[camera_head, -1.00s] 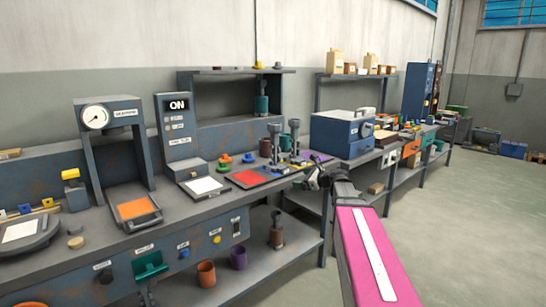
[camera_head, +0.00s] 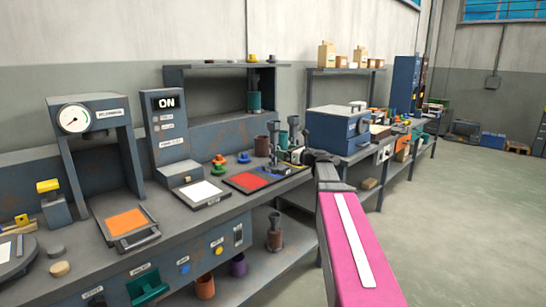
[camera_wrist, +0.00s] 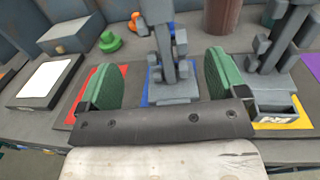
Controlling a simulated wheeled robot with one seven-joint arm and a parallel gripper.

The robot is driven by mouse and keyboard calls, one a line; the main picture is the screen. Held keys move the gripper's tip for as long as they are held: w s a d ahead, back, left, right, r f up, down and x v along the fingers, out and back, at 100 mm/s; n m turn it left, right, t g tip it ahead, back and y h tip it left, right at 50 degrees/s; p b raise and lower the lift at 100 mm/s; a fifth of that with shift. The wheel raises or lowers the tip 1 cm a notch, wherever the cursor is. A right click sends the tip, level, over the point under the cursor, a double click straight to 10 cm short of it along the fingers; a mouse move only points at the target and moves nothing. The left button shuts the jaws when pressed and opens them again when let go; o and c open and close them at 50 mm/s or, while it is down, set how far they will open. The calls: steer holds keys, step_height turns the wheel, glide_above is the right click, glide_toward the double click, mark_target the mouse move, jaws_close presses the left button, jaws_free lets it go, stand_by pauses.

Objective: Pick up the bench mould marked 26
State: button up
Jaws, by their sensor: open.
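Two grey bench moulds with tall posts stand on the bench. One mould (camera_wrist: 163,45) stands on a blue square between my open finger pads in the wrist view, with no clear contact. The other mould (camera_wrist: 282,60) stands to its right on a yellow square, outside the right pad. It has a pale front label (camera_wrist: 278,121) whose marking I cannot read for sure. My gripper (camera_wrist: 163,76) has two green round pads, spread apart. In the head view the moulds (camera_head: 274,140) are beside my gripper (camera_head: 299,156), partly hidden. No label shows on the mould between the pads.
A red square (camera_head: 246,181) lies left of the moulds, and a white plate (camera_head: 199,192) lies further left. A brown cup (camera_head: 262,146) stands behind. A blue box-like machine (camera_head: 338,130) stands to the right. Open floor lies right of the bench.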

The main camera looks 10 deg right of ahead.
mark_target(272, 147)
steer(key=x, duration=0.9)
steer(key=shift+w+d, duration=0.1)
steer(key=shift+d, duration=0.1)
steer(key=shift+c, duration=0.3)
steer(key=c, duration=1.2)
steer(key=shift+r, duration=0.1)
steer(key=shift+c, duration=0.2)
